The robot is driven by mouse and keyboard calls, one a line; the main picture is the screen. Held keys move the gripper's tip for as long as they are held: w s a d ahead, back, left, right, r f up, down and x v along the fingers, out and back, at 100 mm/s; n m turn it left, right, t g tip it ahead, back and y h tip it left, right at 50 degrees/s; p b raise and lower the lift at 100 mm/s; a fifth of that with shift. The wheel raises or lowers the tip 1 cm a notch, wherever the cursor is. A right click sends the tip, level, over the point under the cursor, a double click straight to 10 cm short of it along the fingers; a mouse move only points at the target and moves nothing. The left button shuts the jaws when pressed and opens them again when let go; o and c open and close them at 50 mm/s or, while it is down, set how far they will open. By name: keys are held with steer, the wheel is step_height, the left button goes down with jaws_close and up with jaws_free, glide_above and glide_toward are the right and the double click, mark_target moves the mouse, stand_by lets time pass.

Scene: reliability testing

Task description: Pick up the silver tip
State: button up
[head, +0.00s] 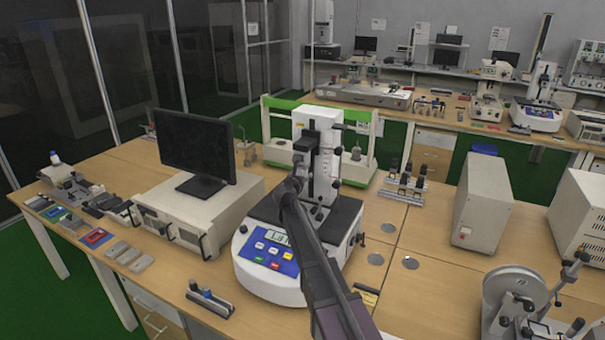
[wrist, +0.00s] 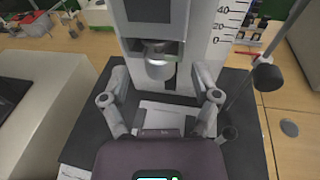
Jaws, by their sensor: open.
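A silver cylindrical tip (wrist: 160,64) hangs under the dark head of the white test stand (wrist: 204,35) in the wrist view. It is upright and apart from my gripper. My gripper (wrist: 162,112) is open and empty, its two fingers spread to the left and right, in front of and below the tip. In the head view my arm reaches up to the test stand (head: 328,150), and my gripper (head: 303,165) is close to its column. My arm hides part of the stand there, and I cannot make out the tip in that view.
The stand rises from a dark plate (wrist: 240,130) on a white base with a blue control panel (head: 268,249). A thin post with a black knob (wrist: 267,76) stands at right. A monitor (head: 196,147) stands left.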

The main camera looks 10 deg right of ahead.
steer(key=shift+x, duration=1.1)
jaws_close()
